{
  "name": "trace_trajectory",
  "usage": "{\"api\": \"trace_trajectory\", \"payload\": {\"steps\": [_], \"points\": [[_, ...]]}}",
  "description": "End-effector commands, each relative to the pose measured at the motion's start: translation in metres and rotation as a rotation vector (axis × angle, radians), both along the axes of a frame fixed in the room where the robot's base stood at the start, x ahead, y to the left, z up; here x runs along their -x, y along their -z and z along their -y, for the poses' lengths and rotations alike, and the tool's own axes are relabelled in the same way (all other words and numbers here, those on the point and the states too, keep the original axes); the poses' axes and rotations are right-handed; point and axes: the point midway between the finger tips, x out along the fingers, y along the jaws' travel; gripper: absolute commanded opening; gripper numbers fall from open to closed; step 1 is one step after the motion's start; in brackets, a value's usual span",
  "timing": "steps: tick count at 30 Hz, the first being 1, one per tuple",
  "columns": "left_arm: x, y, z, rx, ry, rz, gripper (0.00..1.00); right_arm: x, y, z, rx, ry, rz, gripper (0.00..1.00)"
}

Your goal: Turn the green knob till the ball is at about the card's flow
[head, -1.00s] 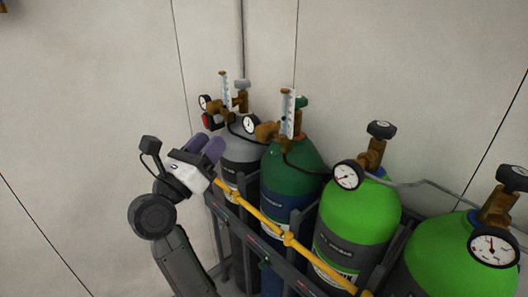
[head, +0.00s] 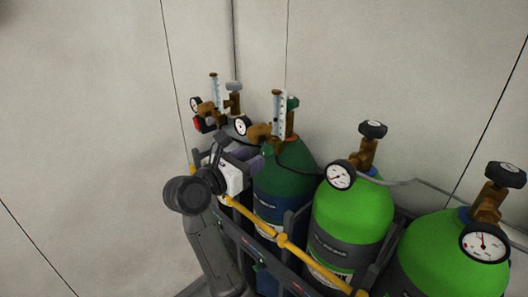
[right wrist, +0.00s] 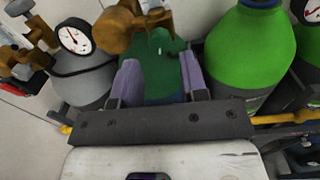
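A dark green cylinder (head: 292,180) stands in the rack with a brass regulator, a round gauge (head: 241,126) and an upright flow tube (head: 278,112). A green knob (head: 293,103) sits just right of the tube. The ball's height is too small to read, and I make out no card. My right gripper (head: 247,157) is in front of the green cylinder's shoulder, below the regulator. In the right wrist view its purple fingers (right wrist: 160,78) are apart, with the dark green cylinder (right wrist: 165,85) beyond the gap and the brass regulator (right wrist: 120,28) above. My left gripper is not in view.
A grey cylinder (head: 238,138) with its own flow tube (head: 214,90) stands to the left. Two bright green cylinders (head: 350,213) (head: 450,262) with gauges stand to the right. Bare wall is behind.

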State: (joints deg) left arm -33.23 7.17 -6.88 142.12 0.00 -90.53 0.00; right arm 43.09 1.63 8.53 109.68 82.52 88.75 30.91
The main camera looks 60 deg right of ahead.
Motion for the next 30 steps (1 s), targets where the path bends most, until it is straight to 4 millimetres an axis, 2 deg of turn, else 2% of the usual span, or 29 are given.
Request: {"api": "trace_trajectory", "payload": {"steps": [6,12,25,30], "points": [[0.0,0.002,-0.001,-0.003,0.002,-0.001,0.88,0.008,0.0,0.031,0.002,0.002,-0.003,0.4],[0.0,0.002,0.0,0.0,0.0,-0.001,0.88,0.011,0.0,0.047,0.001,0.0,-0.002,0.4],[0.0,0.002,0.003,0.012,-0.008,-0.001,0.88,0.012,0.0,0.051,0.001,0.0,-0.002,0.4],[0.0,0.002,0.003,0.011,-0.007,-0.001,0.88,0.012,0.0,0.051,0.001,0.0,-0.002,0.24]]}}
